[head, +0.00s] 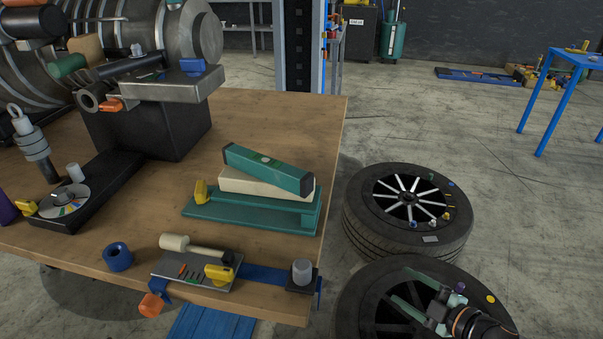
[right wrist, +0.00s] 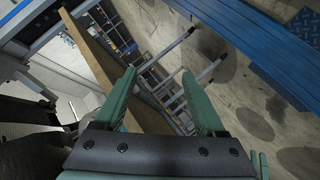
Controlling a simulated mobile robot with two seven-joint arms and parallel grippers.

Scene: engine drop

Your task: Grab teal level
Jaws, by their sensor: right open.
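The teal level (head: 266,169) is a long bar with dark end caps and a green vial window on top. It lies at a slant on a cream block (head: 245,186), which rests on a teal stand (head: 240,216) near the right edge of the wooden table. My right gripper (head: 398,284) is at the lower right in the head view, beyond the table edge and over the front tire, apart from the level. Its two green fingers are spread and empty; they also show in the right wrist view (right wrist: 160,74), where the level cannot be made out. My left gripper is not in view.
The wooden table (head: 285,115) has bare room behind the level. A grey plate (head: 197,270) with a mallet and yellow clip, a blue ring (head: 118,257) and a grey cylinder (head: 302,271) are in front. A large engine (head: 150,40) fills the left.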

